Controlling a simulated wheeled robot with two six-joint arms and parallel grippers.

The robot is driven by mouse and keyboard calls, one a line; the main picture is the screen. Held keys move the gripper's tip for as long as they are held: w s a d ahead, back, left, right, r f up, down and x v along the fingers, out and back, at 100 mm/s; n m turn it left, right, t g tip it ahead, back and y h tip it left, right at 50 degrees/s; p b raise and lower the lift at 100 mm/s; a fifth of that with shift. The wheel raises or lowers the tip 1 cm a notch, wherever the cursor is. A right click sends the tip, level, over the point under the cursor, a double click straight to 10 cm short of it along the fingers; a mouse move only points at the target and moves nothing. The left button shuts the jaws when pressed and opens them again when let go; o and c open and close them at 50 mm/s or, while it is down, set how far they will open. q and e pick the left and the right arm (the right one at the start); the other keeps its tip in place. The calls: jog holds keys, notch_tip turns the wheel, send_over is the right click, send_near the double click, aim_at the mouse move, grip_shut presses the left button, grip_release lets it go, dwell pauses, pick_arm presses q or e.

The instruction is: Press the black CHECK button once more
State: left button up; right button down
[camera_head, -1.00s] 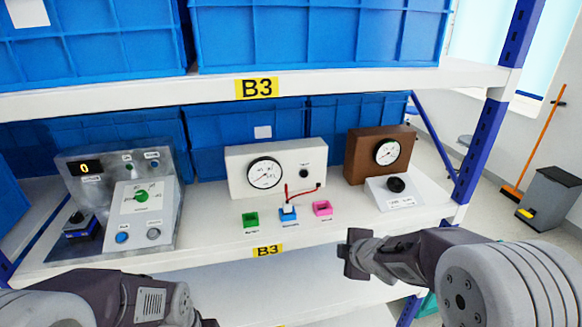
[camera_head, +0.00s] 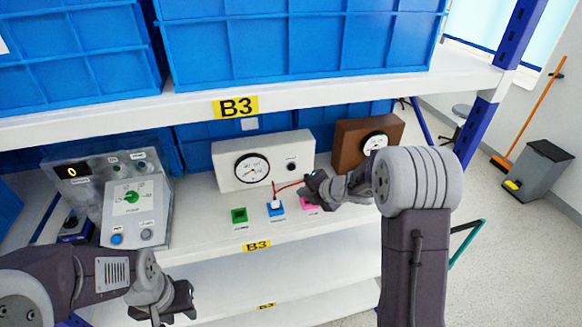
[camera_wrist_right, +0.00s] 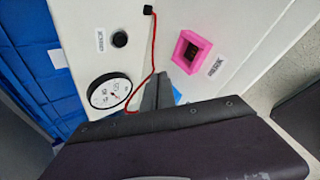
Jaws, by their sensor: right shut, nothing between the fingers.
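The black button (camera_head: 291,167) is on the front of the white box (camera_head: 228,182), right of its round gauge (camera_head: 251,168). It also shows in the right wrist view (camera_wrist_right: 120,39); its label is too small to read. My right gripper (camera_head: 311,183) is shut and empty, in front of the box's right side near the pink socket (camera_head: 309,204). In the right wrist view its fingertips (camera_wrist_right: 158,88) are below the button in the picture and apart from it. My left gripper (camera_head: 178,302) hangs low in front of the shelf; its jaws are unclear.
A red lead (camera_head: 288,186) runs from the box to the blue socket (camera_head: 275,208), close by my right gripper. A green socket (camera_head: 239,215) is at left. A grey panel (camera_head: 137,210) and a brown gauge box (camera_head: 350,145) flank the white box. Blue crates (camera_head: 290,45) are above.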

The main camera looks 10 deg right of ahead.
aim_at(292, 167)
jog(key=w+p, duration=0.1)
jog(key=w, duration=0.1)
jog(key=w+p, duration=0.2)
jog(key=w, duration=0.1)
jog(key=w+p, duration=0.2)
jog(key=shift+w+a+r, duration=0.1)
jog(key=shift+w+r, duration=0.15)
jog(key=shift+w, duration=0.05)
jog(key=shift+w+f+p, duration=0.25)
jog(key=shift+w+p, duration=0.25)
jog(key=shift+w, duration=0.05)
dwell(1.2)
jog(key=shift+w+r+p, duration=0.1)
jog(key=shift+w+p, duration=0.1)
jog(key=shift+p, duration=0.1)
jog(key=shift+w, duration=0.2)
